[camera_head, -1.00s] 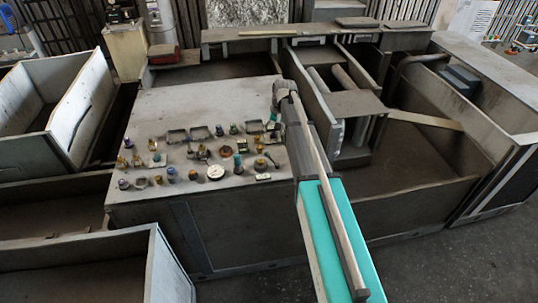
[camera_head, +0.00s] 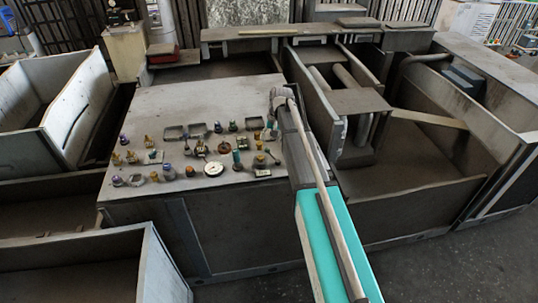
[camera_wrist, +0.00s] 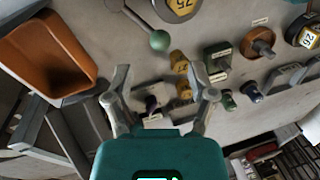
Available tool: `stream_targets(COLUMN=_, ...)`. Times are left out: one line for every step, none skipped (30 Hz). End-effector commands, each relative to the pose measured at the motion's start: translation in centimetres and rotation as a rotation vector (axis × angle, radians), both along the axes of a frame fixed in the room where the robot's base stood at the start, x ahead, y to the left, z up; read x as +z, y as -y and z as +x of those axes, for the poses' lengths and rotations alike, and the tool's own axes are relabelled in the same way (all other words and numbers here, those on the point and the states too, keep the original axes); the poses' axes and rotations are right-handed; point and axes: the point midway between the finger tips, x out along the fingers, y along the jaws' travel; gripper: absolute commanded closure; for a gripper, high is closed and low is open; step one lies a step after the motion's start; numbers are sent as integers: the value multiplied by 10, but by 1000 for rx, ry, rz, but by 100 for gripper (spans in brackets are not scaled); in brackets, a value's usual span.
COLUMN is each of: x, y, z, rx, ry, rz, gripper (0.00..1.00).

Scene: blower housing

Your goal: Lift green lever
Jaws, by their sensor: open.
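A green ball knob (camera_wrist: 159,40) on a grey rod, which looks like the green lever, shows in the upper middle of the wrist view. My gripper (camera_wrist: 160,80) is open, its two metal fingers spread apart with nothing held. The knob lies just beyond the fingertips in the picture, between their lines and apart from them. In the head view my arm reaches over the right edge of the control panel (camera_head: 190,98). The gripper is not clear there, and I cannot tell which small green part there is the lever.
Yellow parts (camera_wrist: 180,75) stand close to the right finger. A dial marked 25 (camera_wrist: 179,6) lies near the knob. An orange bin (camera_wrist: 48,52) is at the left, and a brown knob (camera_wrist: 262,48) at the right. The panel's rear part is bare in the head view.

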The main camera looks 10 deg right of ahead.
Motion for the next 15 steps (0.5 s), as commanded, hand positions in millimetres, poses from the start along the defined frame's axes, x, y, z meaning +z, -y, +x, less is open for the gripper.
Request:
stream_targets(x=-8, y=-1, z=0, rx=0, ry=0, rz=0, gripper=28)
stream_targets(x=-11, y=-1, z=0, rx=0, ry=0, rz=0, gripper=28)
stream_targets(x=-14, y=-2, z=0, rx=0, ry=0, rz=0, gripper=28)
stream_targets(x=-16, y=-2, z=1, rx=0, ry=0, rz=0, gripper=28)
stream_targets(x=-18, y=-2, z=1, rx=0, ry=0, rz=0, gripper=28)
stream_targets(x=-21, y=-3, z=1, rx=0, ry=0, rz=0, gripper=28)
stream_targets(x=-24, y=-3, z=1, rx=0, ry=0, rz=0, gripper=28)
stream_targets(x=-26, y=-4, z=1, rx=-1, ry=0, rz=0, gripper=28)
stream_targets(x=-29, y=-4, z=1, rx=-1, ry=0, rz=0, gripper=28)
stream_targets(x=-31, y=-5, z=1, rx=-1, ry=0, rz=0, gripper=28)
stream_targets(x=-34, y=-5, z=1, rx=-1, ry=0, rz=0, gripper=28)
stream_targets(x=-37, y=-6, z=1, rx=-1, ry=0, rz=0, gripper=28)
stream_targets(x=-39, y=-6, z=1, rx=-1, ry=0, rz=0, gripper=28)
stream_targets(x=-41, y=-6, z=1, rx=-1, ry=0, rz=0, gripper=28)
stream_targets(x=-44, y=-7, z=2, rx=-1, ry=0, rz=0, gripper=28)
